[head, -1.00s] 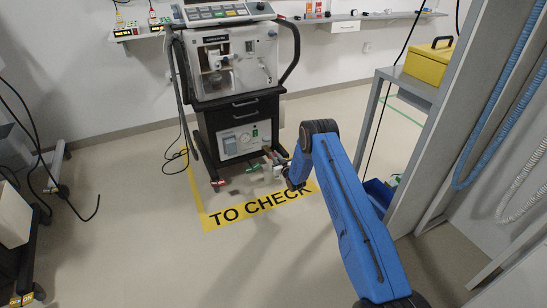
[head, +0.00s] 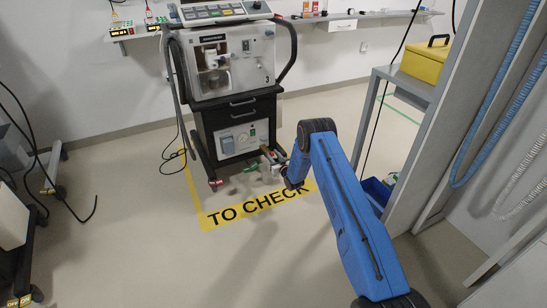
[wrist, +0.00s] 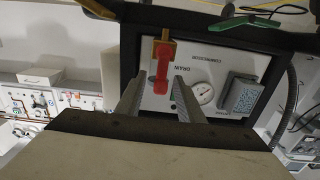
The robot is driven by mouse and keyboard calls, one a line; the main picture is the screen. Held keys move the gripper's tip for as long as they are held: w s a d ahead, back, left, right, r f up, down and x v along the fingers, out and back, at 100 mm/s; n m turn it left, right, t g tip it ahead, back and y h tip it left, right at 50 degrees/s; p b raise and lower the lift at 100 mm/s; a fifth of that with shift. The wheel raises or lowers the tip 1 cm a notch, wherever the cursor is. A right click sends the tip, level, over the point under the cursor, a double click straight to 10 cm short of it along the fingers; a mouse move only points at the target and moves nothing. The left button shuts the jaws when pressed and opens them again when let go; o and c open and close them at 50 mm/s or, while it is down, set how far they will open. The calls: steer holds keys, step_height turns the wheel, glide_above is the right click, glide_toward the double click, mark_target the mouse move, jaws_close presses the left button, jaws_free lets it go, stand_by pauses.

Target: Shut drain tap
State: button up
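The drain tap shows in the wrist view as a red lever (wrist: 162,66) on a brass body (wrist: 164,36). It is on a pale panel (wrist: 212,65) beside the word DRAIN. The lever lies lengthwise in line with the brass body and points down the picture toward my gripper (wrist: 159,88). My gripper is open, one finger on each side of the lever's free end, with gaps visible on both sides. In the head view my gripper (head: 272,157) is low in front of the ventilator (head: 235,65); I cannot make out the tap there.
A gauge (wrist: 204,93) and a grey-blue block (wrist: 241,95) sit on the panel beside the tap. The ventilator stands by yellow floor marking reading TO CHECK (head: 240,208). A grey table (head: 405,82) with a yellow box (head: 426,62) is at right.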

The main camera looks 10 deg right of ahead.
steer(key=v, duration=1.7)
steer(key=shift+s, duration=0.2)
step_height(320, 180, up, 22)
steer(key=w+d+g+h, duration=0.1)
steer(key=d+g+h, duration=0.1)
steer(key=g, duration=0.1)
steer(key=s+d+r+m+g+h, duration=0.1)
steer(key=s+r, duration=0.6)
steer(key=r, duration=0.3)
steer(key=s+d+r+g+h, duration=0.1)
steer(key=s+r+g+h, duration=0.1)
steer(key=s+r, duration=0.6)
steer(key=s+r+g, duration=0.1)
steer(key=s+r, duration=0.2)
steer(key=s, duration=0.4)
steer(key=s+r+m+g, duration=0.1)
steer(key=s+r, duration=0.3)
steer(key=s, duration=0.3)
steer(key=s+r+g, duration=0.1)
steer(key=s+r, duration=0.2)
steer(key=s, duration=0.5)
steer(key=s+a+m+g, duration=0.1)
steer(key=s+g, duration=0.2)
steer(key=s, duration=2.5)
steer(key=shift+a, duration=0.35)
